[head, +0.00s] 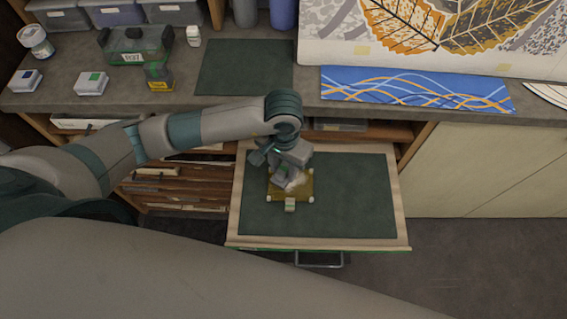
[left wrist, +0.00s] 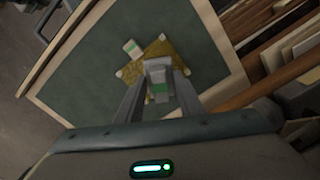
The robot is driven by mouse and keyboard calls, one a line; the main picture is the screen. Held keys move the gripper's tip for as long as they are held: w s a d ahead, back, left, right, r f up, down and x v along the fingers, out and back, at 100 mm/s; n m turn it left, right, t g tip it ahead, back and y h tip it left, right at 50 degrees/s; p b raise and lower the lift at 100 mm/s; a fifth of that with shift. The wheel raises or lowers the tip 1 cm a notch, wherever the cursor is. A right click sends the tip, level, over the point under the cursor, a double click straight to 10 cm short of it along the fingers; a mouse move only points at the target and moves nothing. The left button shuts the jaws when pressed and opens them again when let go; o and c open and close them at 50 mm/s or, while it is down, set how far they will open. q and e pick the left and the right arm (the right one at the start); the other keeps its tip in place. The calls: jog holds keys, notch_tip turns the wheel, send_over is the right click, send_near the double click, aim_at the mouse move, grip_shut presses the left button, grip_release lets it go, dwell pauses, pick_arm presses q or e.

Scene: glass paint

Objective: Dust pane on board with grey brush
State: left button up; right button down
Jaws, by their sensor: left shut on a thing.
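The board (head: 355,205), a dark green surface with a pale wooden rim, is pulled out below the counter. The amber pane (head: 302,195) lies on it, left of the middle, with pale pads at its corners. It also shows in the left wrist view (left wrist: 171,49). My left gripper (head: 288,178) points down over the pane and is shut on the grey brush (left wrist: 157,70), a pale grey block with a green mark. The gripper hides part of the pane, and I cannot tell whether the brush touches it. My right gripper is not in view.
A small pale block (head: 290,206) sits at the pane's near edge. The counter above holds a green-framed case (head: 133,46), small white boxes (head: 91,83), a yellow container (head: 159,80), a dark mat (head: 243,68) and a blue patterned strip (head: 415,90). The board's right side is clear.

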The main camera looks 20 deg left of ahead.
pick_arm(q)
jog(key=shift+f, duration=0.9)
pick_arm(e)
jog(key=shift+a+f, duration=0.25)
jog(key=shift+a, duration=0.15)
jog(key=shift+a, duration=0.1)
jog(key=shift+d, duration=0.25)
pick_arm(q)
jog(key=shift+f+b, duration=0.15)
jog(key=shift+b, duration=0.25)
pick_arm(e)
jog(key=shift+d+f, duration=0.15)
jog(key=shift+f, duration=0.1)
pick_arm(q)
jog(key=shift+f+b, duration=0.3)
jog(key=shift+b, duration=0.05)
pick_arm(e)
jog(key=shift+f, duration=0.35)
pick_arm(q)
jog(key=shift+f+b, duration=0.3)
jog(key=shift+b, duration=0.05)
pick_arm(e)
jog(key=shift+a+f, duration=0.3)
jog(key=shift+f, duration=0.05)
pick_arm(q)
jog(key=shift+f, duration=0.2)
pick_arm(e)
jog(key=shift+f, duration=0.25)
